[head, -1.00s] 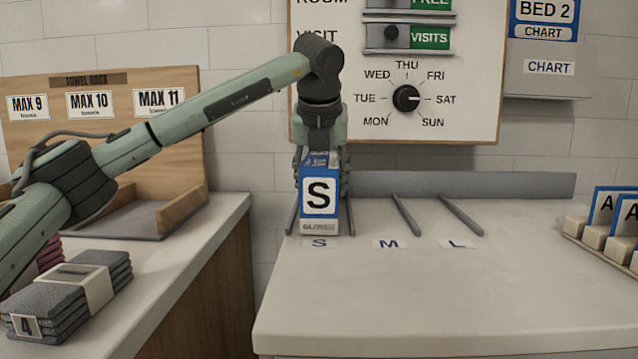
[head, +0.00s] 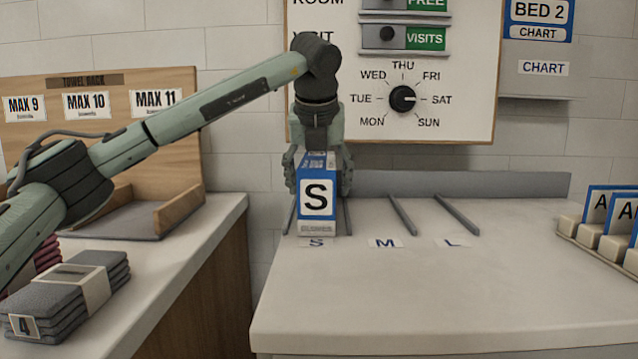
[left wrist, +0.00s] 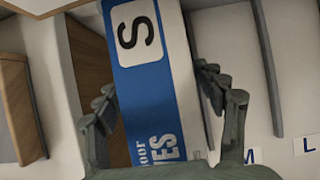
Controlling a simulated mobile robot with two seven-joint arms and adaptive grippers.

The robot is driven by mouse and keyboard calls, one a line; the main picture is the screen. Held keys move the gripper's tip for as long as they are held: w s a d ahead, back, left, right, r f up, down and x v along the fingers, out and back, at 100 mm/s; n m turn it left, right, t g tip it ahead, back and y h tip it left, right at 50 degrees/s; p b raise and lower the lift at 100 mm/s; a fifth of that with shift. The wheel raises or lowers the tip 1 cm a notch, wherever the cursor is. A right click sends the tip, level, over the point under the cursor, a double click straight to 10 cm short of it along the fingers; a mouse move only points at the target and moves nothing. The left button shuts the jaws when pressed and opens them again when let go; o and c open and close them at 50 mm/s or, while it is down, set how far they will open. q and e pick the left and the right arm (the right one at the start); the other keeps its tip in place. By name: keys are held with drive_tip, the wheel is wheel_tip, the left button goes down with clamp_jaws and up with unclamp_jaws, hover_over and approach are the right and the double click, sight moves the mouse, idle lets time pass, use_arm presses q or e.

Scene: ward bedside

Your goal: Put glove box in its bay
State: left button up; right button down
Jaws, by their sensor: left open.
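The glove box (head: 317,207), blue and white with a large S, stands upright on the counter in the bay behind the S label (head: 316,243), between two grey dividers. My left gripper (head: 319,172) is just above and behind it, pointing down, with its fingers open on either side of the box. In the left wrist view the box (left wrist: 150,90) lies between the spread fingers (left wrist: 165,108), with a gap at the right finger; contact at the left finger is unclear. The box hides part of the bay floor. My right gripper is not in view.
Bays marked M (head: 385,243) and L (head: 452,242) are empty, parted by low dividers (head: 403,214). A low grey back rail (head: 470,184) runs behind them. Chart holders (head: 597,215) stand at the right. Folded grey towels (head: 75,290) lie at the left. The counter's front is clear.

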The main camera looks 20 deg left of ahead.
sight(317, 163)
use_arm(q)
drive_tip(key=v, duration=1.2)
drive_tip(key=shift+f, duration=0.1)
